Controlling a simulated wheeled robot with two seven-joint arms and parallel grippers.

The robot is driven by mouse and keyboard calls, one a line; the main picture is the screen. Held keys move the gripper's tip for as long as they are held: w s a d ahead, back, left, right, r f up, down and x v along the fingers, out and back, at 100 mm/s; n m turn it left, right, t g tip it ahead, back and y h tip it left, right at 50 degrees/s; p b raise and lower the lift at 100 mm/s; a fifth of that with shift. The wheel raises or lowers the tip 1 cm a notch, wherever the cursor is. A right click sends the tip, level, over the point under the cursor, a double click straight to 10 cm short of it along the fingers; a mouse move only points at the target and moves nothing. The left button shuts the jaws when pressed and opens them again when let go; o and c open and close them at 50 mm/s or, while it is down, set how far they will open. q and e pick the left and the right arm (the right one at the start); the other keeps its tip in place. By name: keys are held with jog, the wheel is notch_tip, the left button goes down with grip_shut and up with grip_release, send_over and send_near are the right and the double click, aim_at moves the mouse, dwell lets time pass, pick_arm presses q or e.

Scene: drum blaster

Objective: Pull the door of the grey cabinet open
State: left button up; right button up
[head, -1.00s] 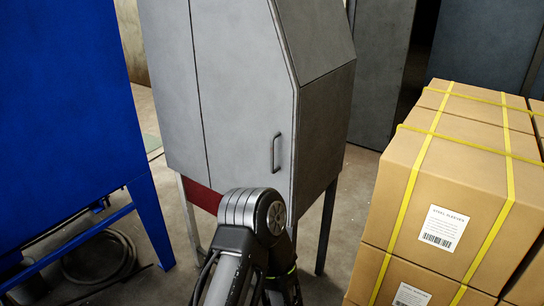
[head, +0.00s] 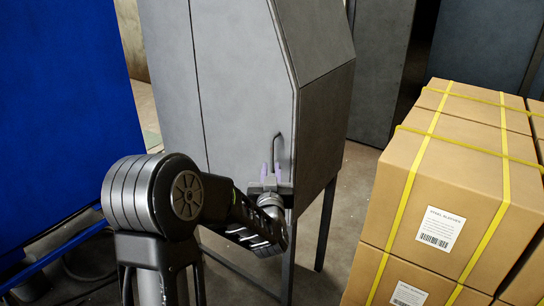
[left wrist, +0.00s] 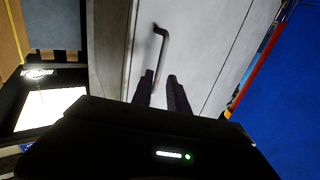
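The grey cabinet (head: 170,90) stands on legs in the middle of the head view. Its door (head: 240,95) looks shut and carries a dark bar handle (head: 277,150) near its right edge. My left gripper (head: 271,170) is at the lower part of this handle, its two fingers pointing at the door. In the left wrist view the handle (left wrist: 164,42) lies ahead of the fingertips (left wrist: 160,76). The fingers are apart with a gap between them. The handle's lower end is hidden or close to the fingers, and I cannot tell whether they touch it. My right gripper is not in view.
Strapped cardboard boxes (head: 440,190) are stacked at the right, apart from the cabinet. A blue machine (head: 65,100) stands at the left. Bare floor (head: 350,190) lies between the cabinet and the boxes.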

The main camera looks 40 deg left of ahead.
aim_at(272, 157)
pick_arm(q)
jog(key=shift+p+x, duration=0.85)
jog(key=shift+x, duration=3.05)
jog(key=shift+f, duration=0.1)
jog(key=shift+c, duration=0.2)
jog(key=shift+d, duration=0.1)
grip_shut()
